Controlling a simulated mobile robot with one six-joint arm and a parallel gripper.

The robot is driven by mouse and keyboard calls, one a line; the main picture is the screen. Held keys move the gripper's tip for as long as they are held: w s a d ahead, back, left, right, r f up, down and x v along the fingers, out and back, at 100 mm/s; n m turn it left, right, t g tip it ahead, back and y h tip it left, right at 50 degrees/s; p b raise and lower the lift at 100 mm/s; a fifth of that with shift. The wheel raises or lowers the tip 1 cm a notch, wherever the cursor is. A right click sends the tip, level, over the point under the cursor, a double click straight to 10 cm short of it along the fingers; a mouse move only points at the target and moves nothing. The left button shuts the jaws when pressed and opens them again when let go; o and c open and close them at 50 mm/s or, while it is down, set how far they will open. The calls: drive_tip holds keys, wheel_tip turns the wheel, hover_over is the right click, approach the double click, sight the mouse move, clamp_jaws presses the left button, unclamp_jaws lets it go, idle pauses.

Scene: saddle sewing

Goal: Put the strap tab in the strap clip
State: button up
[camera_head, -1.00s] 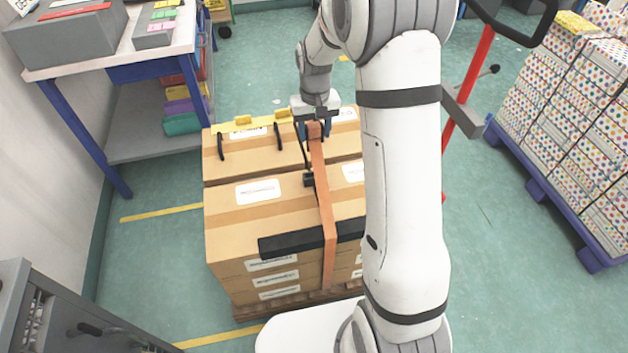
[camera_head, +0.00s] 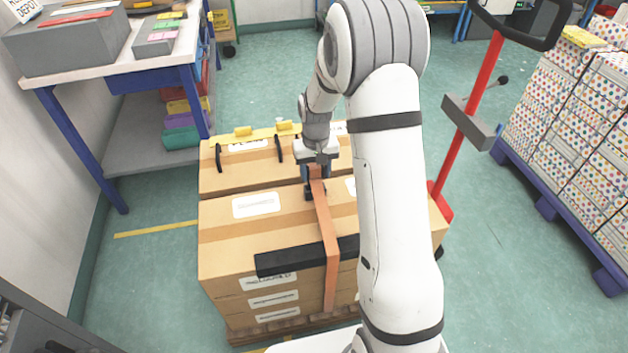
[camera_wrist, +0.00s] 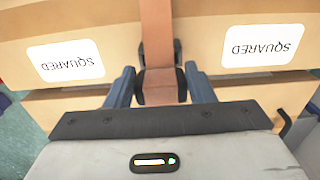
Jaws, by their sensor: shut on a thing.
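The orange-brown strap (camera_head: 327,235) runs up the front of the carton stack and over its top. The black strap clip (camera_head: 308,192) lies on the top near the gap between cartons, and it also shows in the wrist view (camera_wrist: 177,52). My gripper (camera_head: 316,184) points down right at the clip, shut on the brown strap tab (camera_wrist: 160,85). In the wrist view the blue fingers stand on both sides of the tab and clip. The tab lies between the clip's dark sides, lined up with the strap. I cannot tell whether it is seated.
Cartons (camera_head: 225,235) stand on a wooden pallet, with a black edge guard (camera_head: 285,262) under the strap. A yellow bar (camera_head: 255,134) lies along the far edge. A workbench (camera_head: 160,50) stands left, a red-handled pallet truck (camera_head: 480,85) and dotted boxes (camera_head: 575,130) right.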

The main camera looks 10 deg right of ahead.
sight(316, 180)
drive_tip(key=shift+f, duration=1.35)
drive_tip(key=shift+f+b, duration=0.15)
drive_tip(key=shift+b, duration=0.15)
drive_tip(key=o, duration=1)
